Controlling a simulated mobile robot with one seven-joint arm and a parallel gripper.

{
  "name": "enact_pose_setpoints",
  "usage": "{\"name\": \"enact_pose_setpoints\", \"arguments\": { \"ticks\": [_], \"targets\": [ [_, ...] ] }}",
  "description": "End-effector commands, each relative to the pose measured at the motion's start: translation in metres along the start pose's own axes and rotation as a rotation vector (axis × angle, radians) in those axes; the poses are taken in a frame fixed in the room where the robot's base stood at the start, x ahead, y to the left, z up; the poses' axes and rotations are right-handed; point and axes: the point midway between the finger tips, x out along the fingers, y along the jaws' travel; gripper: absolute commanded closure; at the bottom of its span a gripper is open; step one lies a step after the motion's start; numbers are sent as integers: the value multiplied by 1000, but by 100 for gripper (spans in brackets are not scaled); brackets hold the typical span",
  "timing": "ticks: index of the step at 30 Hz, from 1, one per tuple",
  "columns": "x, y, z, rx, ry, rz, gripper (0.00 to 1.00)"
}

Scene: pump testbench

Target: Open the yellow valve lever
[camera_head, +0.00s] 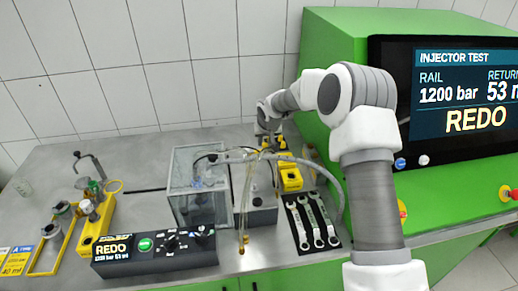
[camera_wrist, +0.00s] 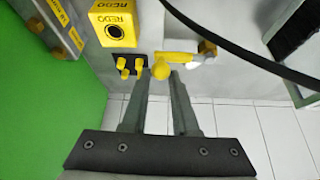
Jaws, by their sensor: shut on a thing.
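In the wrist view the yellow valve lever (camera_wrist: 176,57) lies roughly sideways, beside a dark pipe or hose. A round yellow knob (camera_wrist: 161,71) sits at its left end. The two fingers of my gripper (camera_wrist: 160,78) stand on either side of this knob, and the gripper is shut on it. The fingertips are still some way apart. In the head view my gripper (camera_head: 268,142) reaches down behind the clear tank, near yellow parts by the green cabinet. The lever is hard to make out there.
A black hose (camera_wrist: 235,47) crosses at right. The clear tank (camera_head: 198,185), wrench mat (camera_head: 313,222) and green cabinet (camera_head: 335,35) surround the arm.

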Motion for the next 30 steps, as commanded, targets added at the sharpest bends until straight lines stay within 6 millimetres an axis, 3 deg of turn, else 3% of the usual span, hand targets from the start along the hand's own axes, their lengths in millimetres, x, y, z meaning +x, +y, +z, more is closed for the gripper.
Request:
{"name": "enact_pose_setpoints", "arguments": {
  "ticks": [30],
  "targets": [
    [9, -6, -15, -1, -2, -3, 100]
  ]
}}
